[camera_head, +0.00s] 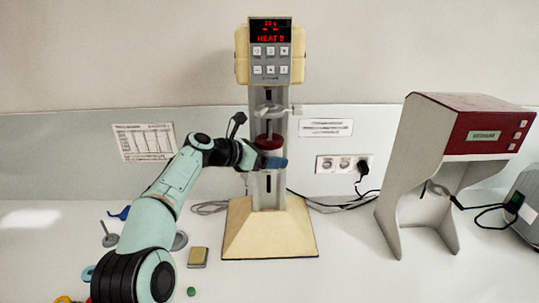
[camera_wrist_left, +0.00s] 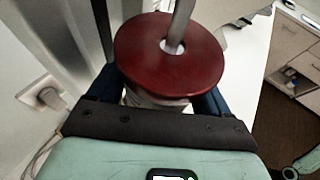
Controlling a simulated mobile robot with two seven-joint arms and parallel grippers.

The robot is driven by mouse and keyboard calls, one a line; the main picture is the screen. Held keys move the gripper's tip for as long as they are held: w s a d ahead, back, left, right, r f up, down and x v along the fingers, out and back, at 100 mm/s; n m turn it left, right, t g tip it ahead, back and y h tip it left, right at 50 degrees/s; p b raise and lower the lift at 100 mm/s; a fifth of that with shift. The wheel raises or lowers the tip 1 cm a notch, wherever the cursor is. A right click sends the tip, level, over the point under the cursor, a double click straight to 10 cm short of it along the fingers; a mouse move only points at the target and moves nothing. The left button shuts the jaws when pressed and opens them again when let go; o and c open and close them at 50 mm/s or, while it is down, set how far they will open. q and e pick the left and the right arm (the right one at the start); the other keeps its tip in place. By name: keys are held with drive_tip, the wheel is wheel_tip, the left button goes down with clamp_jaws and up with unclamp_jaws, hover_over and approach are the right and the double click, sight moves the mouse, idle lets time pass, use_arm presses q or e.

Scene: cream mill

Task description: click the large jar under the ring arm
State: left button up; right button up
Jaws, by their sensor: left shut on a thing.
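The large jar (camera_head: 268,142) has a dark red lid and a pale body, and is upright in front of the mill's column. My left gripper (camera_head: 272,163) is shut around the jar's body just below the lid. The ring arm (camera_head: 270,110) sticks out of the column above the lid, with a visible gap between them. In the left wrist view the red lid of the jar (camera_wrist_left: 168,62) has a grey shaft (camera_wrist_left: 181,25) running down into its central hole. My dark blue fingers flank the jar there and hide most of its body.
The mill's cream base (camera_head: 270,235) stands on the white table, its display panel (camera_head: 270,50) on top. A red-and-grey device (camera_head: 460,125) stands to the right. Small items, including a yellowish block (camera_head: 198,257), lie left of the base. Cables run behind the column.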

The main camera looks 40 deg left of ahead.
use_arm(q)
drive_tip(key=shift+s+d, duration=0.2)
drive_tip(key=shift+d, duration=0.1)
drive_tip(key=s+d+b, duration=0.4)
drive_tip(key=s+d, duration=0.2)
drive_tip(key=s, duration=0.1)
use_arm(e)
drive_tip(key=s+f, duration=0.3)
drive_tip(key=f, duration=0.2)
drive_tip(key=shift+s, duration=0.3)
idle(0.4)
use_arm(q)
drive_tip(key=shift+s, duration=0.15)
use_arm(e)
drive_tip(key=shift+f, duration=0.1)
